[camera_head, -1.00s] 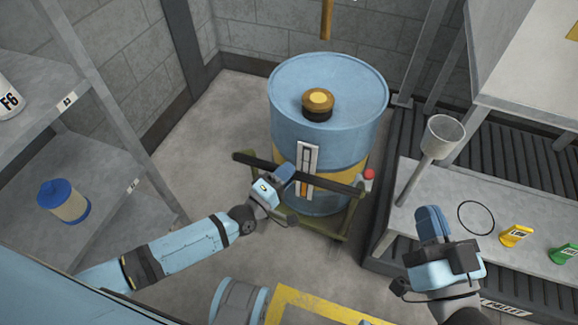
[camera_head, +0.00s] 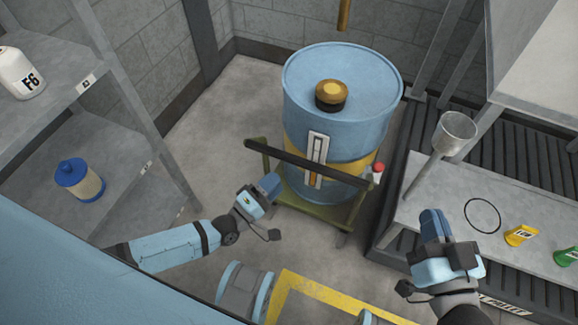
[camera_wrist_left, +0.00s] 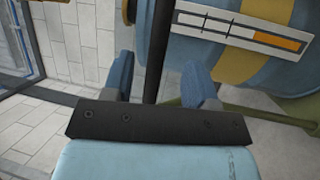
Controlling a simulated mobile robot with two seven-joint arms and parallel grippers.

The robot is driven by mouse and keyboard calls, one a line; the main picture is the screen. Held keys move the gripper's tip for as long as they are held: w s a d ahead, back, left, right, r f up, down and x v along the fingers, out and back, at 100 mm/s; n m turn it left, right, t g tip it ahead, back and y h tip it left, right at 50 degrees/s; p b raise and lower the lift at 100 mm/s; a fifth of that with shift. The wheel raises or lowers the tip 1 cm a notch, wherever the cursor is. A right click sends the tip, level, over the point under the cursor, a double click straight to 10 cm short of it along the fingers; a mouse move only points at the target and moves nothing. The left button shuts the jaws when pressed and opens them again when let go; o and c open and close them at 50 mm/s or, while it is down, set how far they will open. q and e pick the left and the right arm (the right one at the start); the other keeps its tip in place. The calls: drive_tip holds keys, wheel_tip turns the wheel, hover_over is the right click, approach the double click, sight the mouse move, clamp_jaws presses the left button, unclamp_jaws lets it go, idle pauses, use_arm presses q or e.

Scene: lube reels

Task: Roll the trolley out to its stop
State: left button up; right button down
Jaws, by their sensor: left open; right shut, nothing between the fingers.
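The trolley is a green wheeled frame (camera_head: 322,209) with a dark push bar (camera_head: 305,165) across its front. It carries a large blue drum (camera_head: 335,100) with a yellow band and a brass cap. My left gripper (camera_head: 262,192) is open and apart from the bar, just in front of and below its left part. In the left wrist view the open fingers (camera_wrist_left: 160,80) show with the dark bar between and beyond them, and the drum's level gauge (camera_wrist_left: 240,30) at the upper right. My right gripper (camera_head: 435,225) is shut and empty, near the bench's front edge.
A yellow floor outline (camera_head: 345,300) lies in front of the trolley, with a blue-grey reel (camera_head: 245,290) at its left. A bench (camera_head: 490,190) with a funnel (camera_head: 455,132) stands right. A shelf (camera_head: 110,200) with containers stands left. Floor left of the drum is clear.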

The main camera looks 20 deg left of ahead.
use_arm(q)
drive_tip(key=v, duration=0.5)
use_arm(e)
drive_tip(key=shift+d+f+g+h, duration=0.25)
drive_tip(key=shift+f+g+h, duration=0.2)
drive_tip(key=shift+f, duration=0.4)
drive_tip(key=shift+d+r, duration=0.1)
drive_tip(key=shift+r, duration=0.15)
use_arm(q)
drive_tip(key=shift+s, duration=0.1)
